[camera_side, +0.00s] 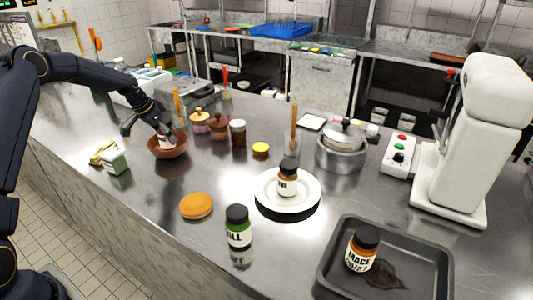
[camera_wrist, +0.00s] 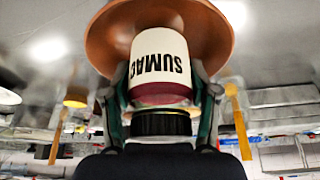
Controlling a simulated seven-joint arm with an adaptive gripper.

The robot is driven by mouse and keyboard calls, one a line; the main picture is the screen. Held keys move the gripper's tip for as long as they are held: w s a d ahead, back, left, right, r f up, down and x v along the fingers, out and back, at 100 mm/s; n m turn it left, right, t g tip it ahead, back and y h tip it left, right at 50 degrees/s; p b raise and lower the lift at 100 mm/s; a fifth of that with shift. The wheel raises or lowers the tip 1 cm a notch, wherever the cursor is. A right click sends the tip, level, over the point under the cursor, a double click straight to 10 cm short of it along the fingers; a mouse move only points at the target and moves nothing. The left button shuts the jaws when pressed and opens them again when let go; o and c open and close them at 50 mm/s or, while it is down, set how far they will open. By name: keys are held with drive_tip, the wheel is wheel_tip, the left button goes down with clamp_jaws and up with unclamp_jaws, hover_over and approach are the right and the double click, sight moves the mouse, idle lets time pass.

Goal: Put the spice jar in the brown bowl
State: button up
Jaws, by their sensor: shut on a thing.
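The spice jar (camera_wrist: 160,60) has a white label reading SUMAC, dark red contents and a black lid. My gripper (camera_wrist: 160,88) is shut on it, with one finger on each side near the lid end. The brown bowl (camera_wrist: 108,38) shows behind the jar in the wrist view. In the side view the brown bowl (camera_side: 168,150) stands on the steel counter. My gripper (camera_side: 160,128) is right over it, with the jar's pale label (camera_side: 164,142) showing at the bowl's opening. Whether the jar touches the bowl's bottom is hidden.
Left of the bowl is a green-and-white box (camera_side: 114,162). To its right are lidded pots (camera_side: 199,122) and a dark jar (camera_side: 238,133). Other jars stand on a white plate (camera_side: 268,203), on the counter (camera_side: 238,228) and in a dark tray (camera_side: 432,285). An orange disc (camera_side: 196,206) lies in front.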

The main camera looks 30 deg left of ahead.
drive_tip(key=shift+f, duration=0.9)
drive_tip(key=o, duration=1.4)
drive_tip(key=shift+f, duration=0.15)
drive_tip(key=shift+c, duration=0.2)
